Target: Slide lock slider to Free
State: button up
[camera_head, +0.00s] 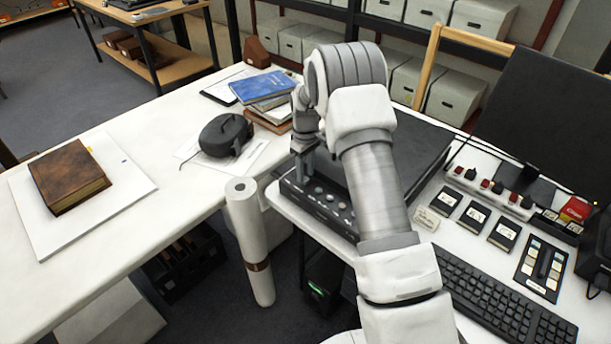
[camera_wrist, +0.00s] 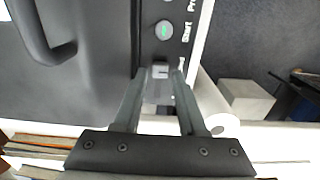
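The lock slider is a small grey block (camera_wrist: 160,70) on the dark front panel of a black device (camera_head: 318,199). In the wrist view it lies between the tips of my gripper (camera_wrist: 160,75). The two fingers stand apart on either side of it, with what look like narrow gaps. I cannot tell whether either finger touches it. The lettering beside the slider is mostly hidden by the right finger, so its position is not readable. In the head view my gripper (camera_head: 300,172) is over the left end of the panel, and my arm covers part of the device.
A green-lit round button (camera_wrist: 164,30) marked "Start" is close to the slider. A black handle (camera_wrist: 40,35) rises from the device lid. A white paper roll (camera_head: 248,240) stands beside the desk edge. Books (camera_head: 265,88) and a dark grey object (camera_head: 225,134) lie on the left table.

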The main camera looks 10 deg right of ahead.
jog(key=shift+f, duration=0.95)
jog(key=shift+c, duration=0.2)
grip_shut()
dwell(0.6)
